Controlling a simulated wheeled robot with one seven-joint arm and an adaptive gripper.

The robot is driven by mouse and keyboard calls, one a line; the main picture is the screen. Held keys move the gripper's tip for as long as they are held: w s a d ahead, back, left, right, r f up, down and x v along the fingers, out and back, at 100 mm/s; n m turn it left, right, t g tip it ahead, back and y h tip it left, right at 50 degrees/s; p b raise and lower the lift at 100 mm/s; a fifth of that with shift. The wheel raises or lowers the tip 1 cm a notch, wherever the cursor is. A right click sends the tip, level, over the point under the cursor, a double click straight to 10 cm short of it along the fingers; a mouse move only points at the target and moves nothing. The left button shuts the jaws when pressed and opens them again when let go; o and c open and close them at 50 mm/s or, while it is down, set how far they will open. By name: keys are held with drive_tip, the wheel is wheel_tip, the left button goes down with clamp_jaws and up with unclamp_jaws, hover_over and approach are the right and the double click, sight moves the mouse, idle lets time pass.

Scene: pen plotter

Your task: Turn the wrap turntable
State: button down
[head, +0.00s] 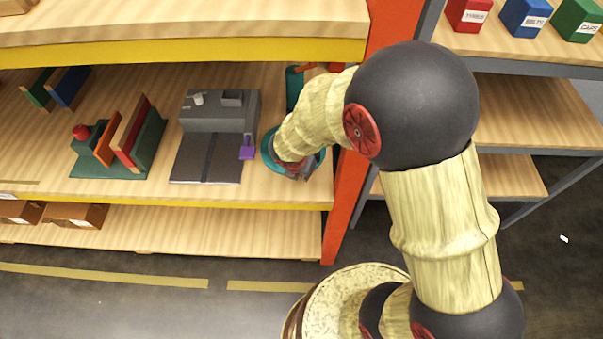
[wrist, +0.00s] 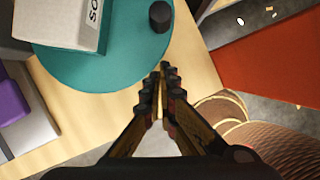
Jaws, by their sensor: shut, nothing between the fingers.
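The wrap turntable is a teal disc (wrist: 105,72) on the wooden shelf; its edge also shows in the head view (head: 267,152), mostly hidden behind my arm. A pale box (wrist: 68,22) with partly cut-off lettering sits on the disc. A short black peg (wrist: 159,17) stands near the disc's right edge. My gripper (wrist: 164,68) is shut and empty, its fingertips at the disc's near right edge, just below the peg in the wrist view. I cannot tell whether they touch the disc. In the head view my gripper (head: 299,172) is partly hidden by my wrist.
A grey machine (head: 212,118) with a purple part (head: 247,148) stands left of the turntable. An orange upright post (head: 350,195) rises close on the right. A yellow-edged shelf (head: 180,52) runs above. A green rack (head: 108,166) stands farther left.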

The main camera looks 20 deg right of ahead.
sight(319, 164)
drive_tip(key=shift+w+d+r, duration=0.15)
drive_tip(key=shift+w+d, duration=0.4)
drive_tip(key=shift+w, duration=0.15)
drive_tip(key=shift+w+d+r, duration=0.1)
drive_tip(key=shift+w+d, duration=0.4)
drive_tip(key=shift+w, duration=0.15)
drive_tip(key=shift+w+d+r+n+p, duration=0.1)
drive_tip(key=shift+d+r+n+p, duration=0.15)
drive_tip(key=shift+d+n+p, duration=0.45)
drive_tip(key=shift+w+d+n+t+y+p, duration=0.3)
drive_tip(key=shift+d+n+y+p, duration=0.35)
drive_tip(key=shift+p, duration=0.6)
drive_tip(key=shift+w+d+f+n+p, duration=0.25)
drive_tip(key=shift+w+d+p, duration=0.25)
drive_tip(key=shift+d, duration=0.3)
